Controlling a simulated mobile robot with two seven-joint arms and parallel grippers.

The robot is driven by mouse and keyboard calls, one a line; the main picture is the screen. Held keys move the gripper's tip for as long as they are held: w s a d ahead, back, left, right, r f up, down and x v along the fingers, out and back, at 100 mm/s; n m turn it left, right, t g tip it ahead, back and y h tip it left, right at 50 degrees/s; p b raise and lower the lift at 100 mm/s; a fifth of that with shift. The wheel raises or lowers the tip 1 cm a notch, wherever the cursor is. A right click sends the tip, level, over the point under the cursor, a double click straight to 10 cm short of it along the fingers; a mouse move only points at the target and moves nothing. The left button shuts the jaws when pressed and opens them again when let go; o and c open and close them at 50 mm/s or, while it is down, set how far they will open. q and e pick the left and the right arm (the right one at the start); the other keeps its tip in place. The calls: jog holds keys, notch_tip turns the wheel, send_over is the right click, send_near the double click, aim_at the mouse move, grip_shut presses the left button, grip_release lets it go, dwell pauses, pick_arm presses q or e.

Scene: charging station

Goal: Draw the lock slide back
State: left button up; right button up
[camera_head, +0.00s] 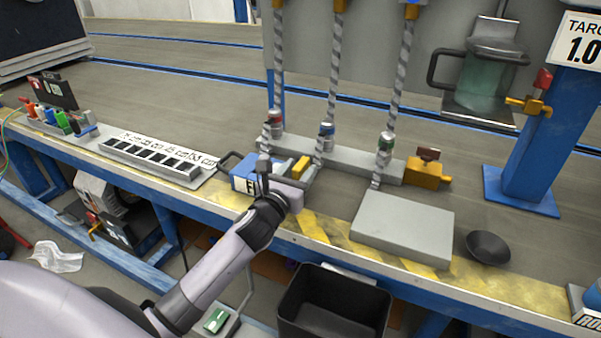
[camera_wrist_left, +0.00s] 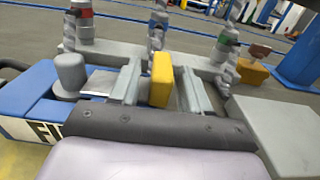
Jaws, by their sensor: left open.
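A yellow block (camera_head: 300,167), which looks like the lock slide's grip, stands beside a blue box (camera_head: 243,172) at the bench's front edge. My left gripper (camera_head: 291,178) reaches over the front edge to this block. In the left wrist view the yellow block (camera_wrist_left: 161,80) stands between the two pale fingers of my left gripper (camera_wrist_left: 160,84), which is open. Gaps show on both sides of the block. A grey round knob (camera_wrist_left: 70,74) stands on the blue box, left of the fingers. The block's lower end is hidden. My right gripper is not in view.
Twisted columns with coloured collars rise from a grey rail (camera_head: 345,156) behind the block. A grey plate (camera_head: 403,226), a dark bowl (camera_head: 488,247) and a yellow valve (camera_head: 427,172) are to the right. A slotted tray (camera_head: 152,157) is left. A black bin (camera_head: 331,302) stands below the edge.

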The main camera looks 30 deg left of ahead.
pick_arm(q)
jog(key=shift+w, duration=0.45)
grip_shut()
jog(key=shift+d, duration=1.75)
grip_release()
